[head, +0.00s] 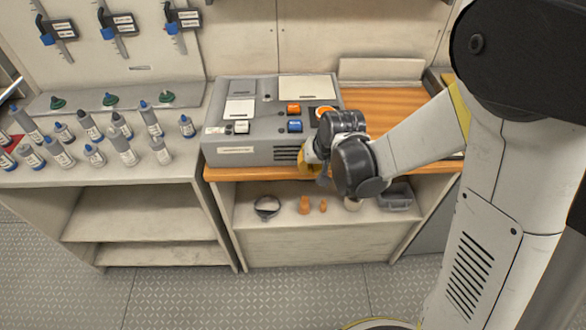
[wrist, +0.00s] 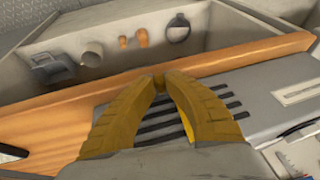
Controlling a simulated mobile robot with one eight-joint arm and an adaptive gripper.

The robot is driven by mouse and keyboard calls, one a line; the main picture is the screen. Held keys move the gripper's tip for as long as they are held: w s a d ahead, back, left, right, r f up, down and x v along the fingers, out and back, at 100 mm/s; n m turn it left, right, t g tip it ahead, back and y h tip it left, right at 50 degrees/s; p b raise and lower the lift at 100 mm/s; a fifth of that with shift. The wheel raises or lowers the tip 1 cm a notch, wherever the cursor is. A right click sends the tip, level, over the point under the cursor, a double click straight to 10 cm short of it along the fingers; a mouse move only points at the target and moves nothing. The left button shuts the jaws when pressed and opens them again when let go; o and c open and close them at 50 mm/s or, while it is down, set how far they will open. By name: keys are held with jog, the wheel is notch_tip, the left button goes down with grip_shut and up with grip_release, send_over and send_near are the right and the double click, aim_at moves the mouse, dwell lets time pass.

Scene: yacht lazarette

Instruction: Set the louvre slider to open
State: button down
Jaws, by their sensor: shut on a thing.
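The grey control box (head: 222,110) stands on the wooden counter, with dark louvre slots (head: 286,154) low on its front face. The slots also show in the wrist view (wrist: 232,98), just beyond and beside my fingers. My gripper (head: 308,162) is at the box's front, right of the slots in the head view. In the wrist view its yellow fingers (wrist: 160,80) come together at the tips, over the counter's edge. They are shut on a small part, the louvre slider, which the fingertips almost wholly hide. I cannot tell its setting.
The box top carries orange, blue and white buttons (head: 294,108). A shelf below the wooden counter (head: 385,105) holds a ring clamp (head: 267,206), small orange pieces (head: 305,204) and a grey tray (head: 396,197). Several bottles (head: 122,150) stand on the left bench.

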jog(key=d, duration=0.3)
jog(key=shift+d, duration=0.2)
jog(key=c, duration=1.4)
grip_release()
jog(key=shift+o, duration=0.2)
jog(key=v, duration=1.2)
